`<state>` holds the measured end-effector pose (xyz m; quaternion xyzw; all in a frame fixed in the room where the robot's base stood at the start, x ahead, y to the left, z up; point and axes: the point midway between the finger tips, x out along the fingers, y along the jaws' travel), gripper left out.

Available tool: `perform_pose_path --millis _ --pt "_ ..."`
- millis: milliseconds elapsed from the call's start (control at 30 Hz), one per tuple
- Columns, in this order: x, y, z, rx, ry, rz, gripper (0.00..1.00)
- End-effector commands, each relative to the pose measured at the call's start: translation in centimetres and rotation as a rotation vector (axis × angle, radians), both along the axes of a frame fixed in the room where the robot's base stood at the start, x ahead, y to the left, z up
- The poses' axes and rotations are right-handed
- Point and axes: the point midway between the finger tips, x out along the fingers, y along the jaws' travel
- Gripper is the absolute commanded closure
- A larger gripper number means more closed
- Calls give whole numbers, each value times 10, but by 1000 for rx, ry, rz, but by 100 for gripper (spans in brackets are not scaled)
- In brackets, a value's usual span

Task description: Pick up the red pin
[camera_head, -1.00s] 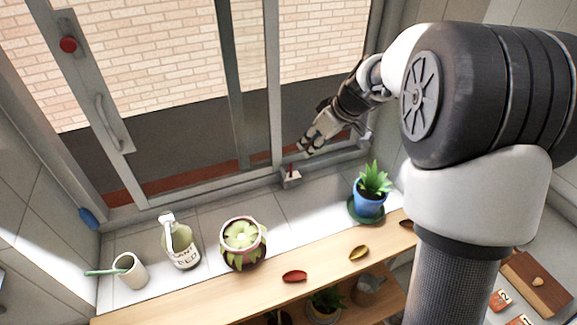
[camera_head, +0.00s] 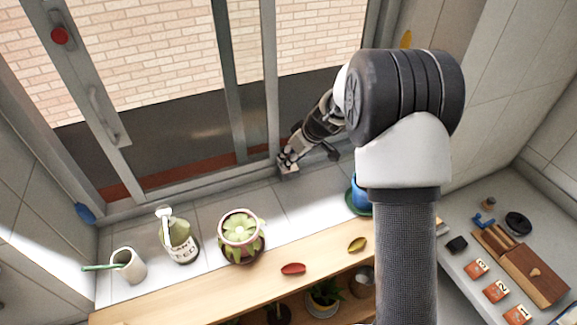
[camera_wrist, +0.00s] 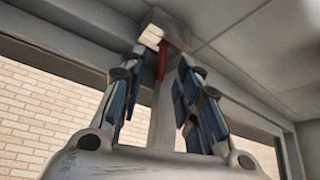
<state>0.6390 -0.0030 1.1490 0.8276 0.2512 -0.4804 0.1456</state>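The red pin (camera_wrist: 162,62) shows in the wrist view as a thin red rod beside a small pale block (camera_wrist: 152,37). It lies between the two fingers of my gripper (camera_wrist: 163,62), with a visible gap on each side. The fingers are spread apart and hold nothing. In the head view my gripper (camera_head: 286,162) is right at the small light bracket (camera_head: 289,170) on the window frame's lower edge. The gripper hides the pin in that view.
A blue pot (camera_head: 361,196) stands right of the bracket, partly behind my arm. The window frame is close behind my gripper.

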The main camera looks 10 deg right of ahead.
Motion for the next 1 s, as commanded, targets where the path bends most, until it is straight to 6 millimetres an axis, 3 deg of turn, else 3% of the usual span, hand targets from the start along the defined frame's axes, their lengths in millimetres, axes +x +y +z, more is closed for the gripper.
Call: perform_pose_path --millis 200,667,1000 --pt "1 0 0 0 -1 0 69" --pt "0 0 0 1 -1 0 100" --pt "0 0 0 1 -1 0 100"
